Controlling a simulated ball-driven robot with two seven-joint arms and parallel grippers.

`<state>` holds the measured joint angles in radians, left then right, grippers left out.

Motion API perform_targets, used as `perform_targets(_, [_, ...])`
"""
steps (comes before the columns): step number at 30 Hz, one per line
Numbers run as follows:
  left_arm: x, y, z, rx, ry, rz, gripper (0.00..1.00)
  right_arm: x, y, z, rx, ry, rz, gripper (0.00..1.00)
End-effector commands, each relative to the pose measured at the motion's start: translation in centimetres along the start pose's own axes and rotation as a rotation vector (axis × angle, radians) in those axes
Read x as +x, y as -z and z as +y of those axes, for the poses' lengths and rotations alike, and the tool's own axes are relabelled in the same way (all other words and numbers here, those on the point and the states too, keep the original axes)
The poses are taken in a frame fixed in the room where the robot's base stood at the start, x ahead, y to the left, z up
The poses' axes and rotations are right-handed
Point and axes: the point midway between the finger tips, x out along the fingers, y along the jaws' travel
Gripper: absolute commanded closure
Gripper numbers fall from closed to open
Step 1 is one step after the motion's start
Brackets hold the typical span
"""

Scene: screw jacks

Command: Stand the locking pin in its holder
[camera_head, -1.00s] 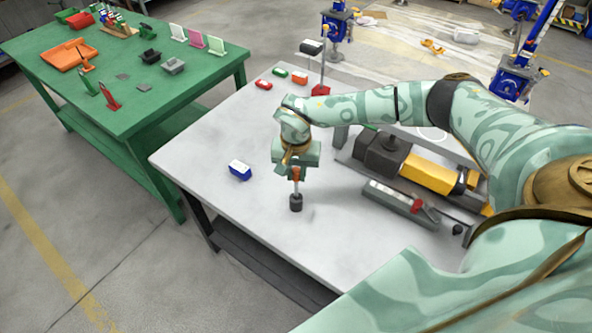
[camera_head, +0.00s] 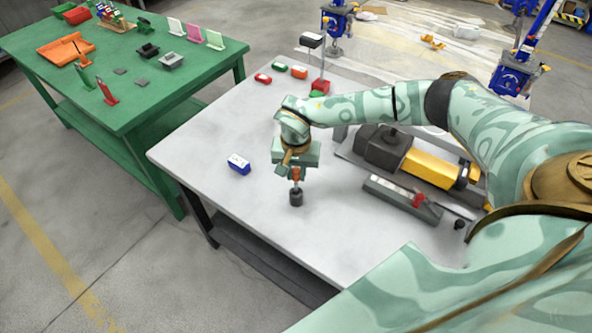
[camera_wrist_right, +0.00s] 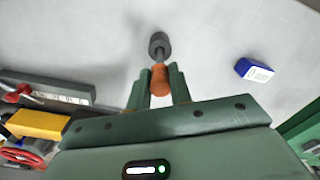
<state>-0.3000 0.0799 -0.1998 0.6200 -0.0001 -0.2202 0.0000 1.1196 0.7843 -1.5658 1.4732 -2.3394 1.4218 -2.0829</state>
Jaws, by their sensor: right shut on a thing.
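The locking pin has an orange handle (camera_head: 296,174) and a thin grey shaft. My right gripper (camera_head: 296,172) is shut on the handle, and the pin points down, close to upright. The dark round holder (camera_head: 296,198) stands on the grey table directly below it. The shaft's lower end meets the holder's top; how deep it sits in the holder is hidden. In the right wrist view, the fingers pinch the orange handle (camera_wrist_right: 160,80), and the holder (camera_wrist_right: 159,45) lies in line beyond it. My left gripper is not in view.
A blue box (camera_head: 239,164) lies left of the gripper on the grey table (camera_head: 220,200). A grey bar with a red part (camera_head: 400,199) and a yellow-and-black jack (camera_head: 430,171) lie to the right. The table's front left is clear. A green table (camera_head: 140,110) stands left.

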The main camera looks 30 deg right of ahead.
Motion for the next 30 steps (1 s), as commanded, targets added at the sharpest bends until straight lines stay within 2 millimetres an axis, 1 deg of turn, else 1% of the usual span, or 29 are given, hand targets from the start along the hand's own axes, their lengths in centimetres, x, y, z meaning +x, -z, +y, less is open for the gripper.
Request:
perform_targets(15, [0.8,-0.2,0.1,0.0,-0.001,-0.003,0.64,1.4,-0.1,0.0,0.0,0.0,0.0,1.0])
perform_targets(16, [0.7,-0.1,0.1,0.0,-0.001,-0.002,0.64,1.3,-0.1,0.0,0.0,0.0,0.0,0.74])
perform_targets(17, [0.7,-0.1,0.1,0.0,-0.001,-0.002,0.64,1.3,0.0,0.0,0.0,0.0,0.0,0.65])
perform_targets(18, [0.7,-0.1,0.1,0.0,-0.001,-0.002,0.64,1.3,0.0,0.0,0.0,0.0,0.0,0.54])
perform_targets(26, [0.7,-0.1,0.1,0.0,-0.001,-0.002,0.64,1.2,0.0,0.0,0.0,0.0,0.0,0.54])
perform_targets(29, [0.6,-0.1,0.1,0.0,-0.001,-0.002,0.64,0.7,0.0,0.0,0.0,0.001,0.001,0.54])
perform_targets(30, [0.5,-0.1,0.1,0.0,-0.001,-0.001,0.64,0.2,0.1,0.0,0.0,0.002,0.002,0.54])
